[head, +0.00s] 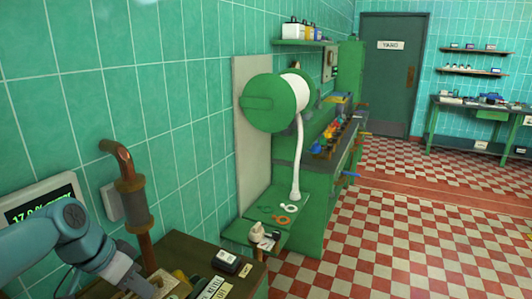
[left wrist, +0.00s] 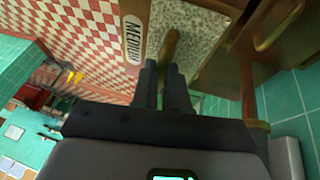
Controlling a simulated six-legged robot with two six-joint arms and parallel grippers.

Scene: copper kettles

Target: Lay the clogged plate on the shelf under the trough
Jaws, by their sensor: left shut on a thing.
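My left gripper (head: 158,288) reaches down at the bottom left of the head view, over the dark wooden bench. In the left wrist view its dark fingers (left wrist: 165,85) are shut on a brass-coloured handle (left wrist: 171,45). The handle stands on a grey speckled plate (left wrist: 195,25) with a wooden edge strip and a label reading "MEDIUM" (left wrist: 132,40). I cannot tell from the speckles whether this plate is clogged, nor whether it is clear of its support. I cannot make out the trough or the shelf under it for certain. My right gripper is not in view.
The bench (head: 205,252) carries a dark box (head: 226,262) and lettered cards. A copper pipe (head: 124,160) rises beside it. A green machine with a drum (head: 270,103) and white hose (head: 298,155) stands beyond. The checkered floor (head: 400,235) is free to the right.

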